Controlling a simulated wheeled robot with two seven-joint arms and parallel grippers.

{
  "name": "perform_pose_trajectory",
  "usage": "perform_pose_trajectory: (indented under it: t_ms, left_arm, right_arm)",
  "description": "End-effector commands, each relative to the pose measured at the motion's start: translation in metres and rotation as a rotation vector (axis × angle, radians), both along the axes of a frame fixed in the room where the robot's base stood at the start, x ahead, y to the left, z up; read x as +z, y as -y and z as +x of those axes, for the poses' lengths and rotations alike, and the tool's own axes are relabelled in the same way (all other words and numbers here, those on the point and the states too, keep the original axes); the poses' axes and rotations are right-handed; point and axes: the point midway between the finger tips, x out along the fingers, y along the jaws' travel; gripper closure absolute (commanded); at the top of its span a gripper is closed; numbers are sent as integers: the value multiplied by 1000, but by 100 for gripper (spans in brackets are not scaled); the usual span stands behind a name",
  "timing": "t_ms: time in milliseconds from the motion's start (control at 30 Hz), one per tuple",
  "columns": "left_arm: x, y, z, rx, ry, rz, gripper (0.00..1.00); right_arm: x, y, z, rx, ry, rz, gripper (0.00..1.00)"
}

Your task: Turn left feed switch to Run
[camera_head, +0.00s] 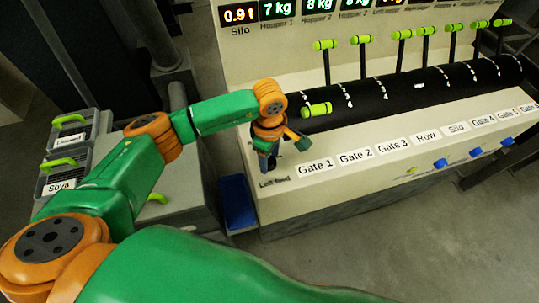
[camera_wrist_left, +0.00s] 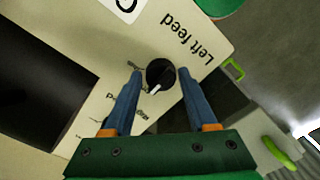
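The left feed switch (camera_wrist_left: 160,72) is a round black knob with a white pointer line, on the cream panel above the "Left feed" label (camera_head: 275,182). In the left wrist view the line points toward the bottom, slightly left. Small position words beside the knob are partly covered and too small to read surely. My left gripper (camera_head: 268,160) is over the panel's left end and hides the knob in the head view. In the left wrist view its blue fingers (camera_wrist_left: 158,78) are apart, one on each side of the knob, with visible gaps. My right gripper is not in view.
Green-handled levers (camera_head: 361,40) stand along a black slotted drum; one lever (camera_head: 317,109) lies forward close to my left gripper. Several blue knobs (camera_head: 441,163) line the panel's front. Bins with green handles (camera_head: 65,162) stand at left. A blue box (camera_head: 238,202) is below the panel.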

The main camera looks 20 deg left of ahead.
Motion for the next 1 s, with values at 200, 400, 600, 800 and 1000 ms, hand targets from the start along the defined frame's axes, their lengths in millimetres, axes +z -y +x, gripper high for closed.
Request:
perform_pose_trajectory:
  t_ms: [200,400,600,800,1000]
  left_arm:
    - [0,0,0,0,0,-1,100]
    - [0,0,0,-13,2,-1,100]
    - [-4,0,1,-92,3,0,100]
    - [-7,0,1,-248,6,1,100]
    - [-7,0,2,-437,7,0,100]
  right_arm:
    - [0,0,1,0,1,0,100]
    - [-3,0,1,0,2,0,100]
    - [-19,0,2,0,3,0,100]
    - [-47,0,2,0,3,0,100]
    - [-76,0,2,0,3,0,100]
